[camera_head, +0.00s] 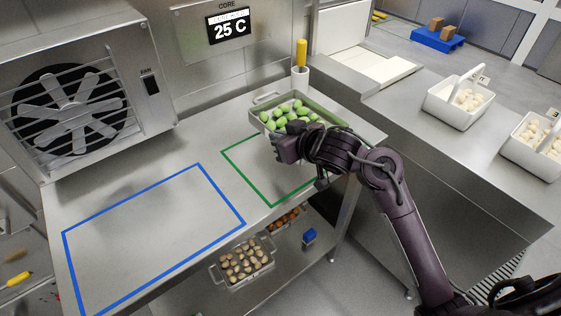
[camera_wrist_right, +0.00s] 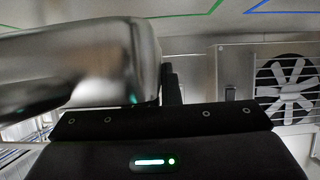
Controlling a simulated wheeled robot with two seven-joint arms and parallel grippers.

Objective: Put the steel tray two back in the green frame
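A steel tray (camera_head: 256,124) filled with green pieces (camera_head: 289,115) is at the back of the steel table, over or just behind the far end of the green frame (camera_head: 246,176). No number shows on it. My right gripper (camera_head: 283,149) is at the tray's near left side, over the green frame. The arm hides part of the tray's near side and the frame's right part. In the right wrist view, a blurred steel surface (camera_wrist_right: 85,65) fills the left, close beside a dark finger (camera_wrist_right: 172,84). Whether the fingers grip anything is hidden. My left gripper is out of view.
An empty blue frame (camera_head: 213,182) lies left of the green one. A fan unit (camera_head: 150,55) stands behind it. A white cup (camera_head: 300,76) with a yellow handle stands behind the tray. A tray of pale pieces (camera_head: 246,282) is on the lower shelf. White baskets (camera_head: 455,111) stand on the right counter.

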